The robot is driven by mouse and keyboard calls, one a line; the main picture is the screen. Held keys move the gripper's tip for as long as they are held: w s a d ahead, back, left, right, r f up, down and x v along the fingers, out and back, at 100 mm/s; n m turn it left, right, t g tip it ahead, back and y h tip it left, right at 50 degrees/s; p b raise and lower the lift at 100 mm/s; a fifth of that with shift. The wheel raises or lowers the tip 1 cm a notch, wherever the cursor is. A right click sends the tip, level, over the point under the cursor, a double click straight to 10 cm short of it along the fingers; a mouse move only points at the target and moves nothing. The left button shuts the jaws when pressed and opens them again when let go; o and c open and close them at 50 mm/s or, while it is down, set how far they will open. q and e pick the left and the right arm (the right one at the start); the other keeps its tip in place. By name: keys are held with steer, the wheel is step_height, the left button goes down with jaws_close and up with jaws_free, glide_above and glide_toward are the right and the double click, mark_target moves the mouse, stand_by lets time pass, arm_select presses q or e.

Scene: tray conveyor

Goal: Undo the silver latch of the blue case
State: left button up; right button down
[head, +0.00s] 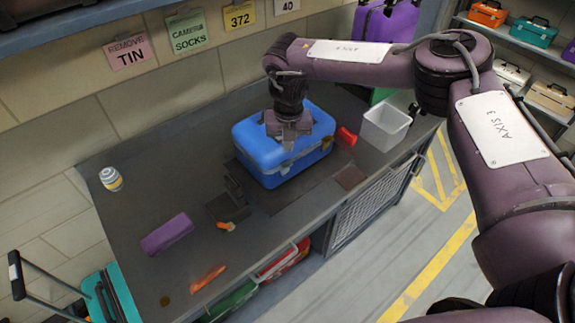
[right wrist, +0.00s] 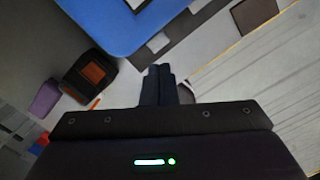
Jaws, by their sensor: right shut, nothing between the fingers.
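The blue case (head: 262,150) stands closed on the workbench, with its front toward the bench's front edge. My right gripper (head: 289,146) is over the front edge of its lid, pointing down, with its fingers shut and empty. In the right wrist view the shut fingers (right wrist: 159,82) are near the case (right wrist: 105,22), and a small silver latch piece (right wrist: 157,42) shows on its edge just beyond the fingertips. I cannot tell whether the fingers touch the latch or whether it is fastened. My left gripper is not in view.
On the bench are a white can (head: 111,179), a purple block (head: 167,234), a black holder (head: 229,206), an orange item (head: 208,279), a red item (head: 346,137) and a white bin (head: 386,127). Free bench lies left of the case.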

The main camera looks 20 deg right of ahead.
mark_target(288, 166)
steer(key=shift+w+d+f+b, duration=0.1)
steer(key=shift+w+f+b, duration=0.05)
steer(key=shift+f+b, duration=1.55)
steer(key=shift+w+f+b, duration=0.15)
steer(key=shift+f+b, duration=1.25)
steer(key=shift+f, duration=0.45)
